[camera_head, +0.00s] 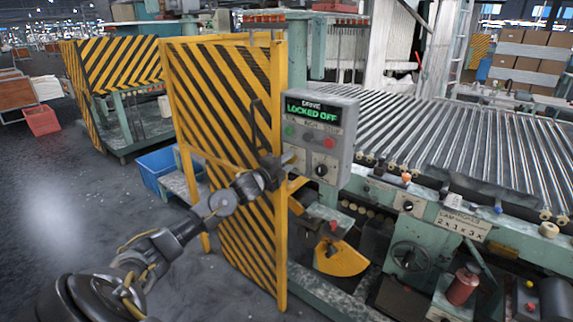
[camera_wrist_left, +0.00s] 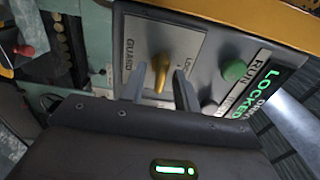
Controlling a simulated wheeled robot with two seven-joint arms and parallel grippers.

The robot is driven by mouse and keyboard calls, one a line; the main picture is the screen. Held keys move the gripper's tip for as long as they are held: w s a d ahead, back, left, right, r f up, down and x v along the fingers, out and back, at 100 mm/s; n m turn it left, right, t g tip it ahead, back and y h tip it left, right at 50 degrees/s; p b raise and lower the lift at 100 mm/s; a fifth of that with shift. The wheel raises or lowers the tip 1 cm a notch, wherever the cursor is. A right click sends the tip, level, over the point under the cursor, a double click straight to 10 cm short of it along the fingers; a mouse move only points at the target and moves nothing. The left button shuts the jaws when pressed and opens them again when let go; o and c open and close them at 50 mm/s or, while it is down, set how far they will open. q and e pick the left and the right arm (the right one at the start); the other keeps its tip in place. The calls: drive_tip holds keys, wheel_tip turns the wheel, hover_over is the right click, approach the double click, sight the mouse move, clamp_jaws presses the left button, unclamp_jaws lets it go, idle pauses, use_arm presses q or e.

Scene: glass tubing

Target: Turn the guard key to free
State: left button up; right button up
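The guard key (camera_wrist_left: 160,70) is a brass-yellow key on a pale plate lettered GUARD in the left wrist view. My left gripper (camera_wrist_left: 160,92) is open, with one finger on each side of the key's near end. I cannot tell whether either finger touches it. In the head view my left gripper (camera_head: 279,163) reaches the lower left of the grey control box (camera_head: 343,135) and hides the key there. The box's display (camera_head: 311,112) reads DRIVE LOCKED OFF in green. My right gripper is not in view.
Next to the key is a green RUN button (camera_wrist_left: 234,70). The box also has a red button (camera_head: 328,143) and a black knob (camera_head: 321,170). A yellow-black striped guard panel (camera_head: 225,130) stands left of the box, close to my left arm. A roller conveyor (camera_head: 440,135) lies right.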

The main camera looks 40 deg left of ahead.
use_arm(q)
drive_tip(key=shift+s, duration=0.1)
drive_tip(key=s+b, duration=0.2)
drive_tip(key=s, duration=0.8)
drive_tip(key=shift+s, duration=0.3)
drive_tip(key=shift+d, duration=0.15)
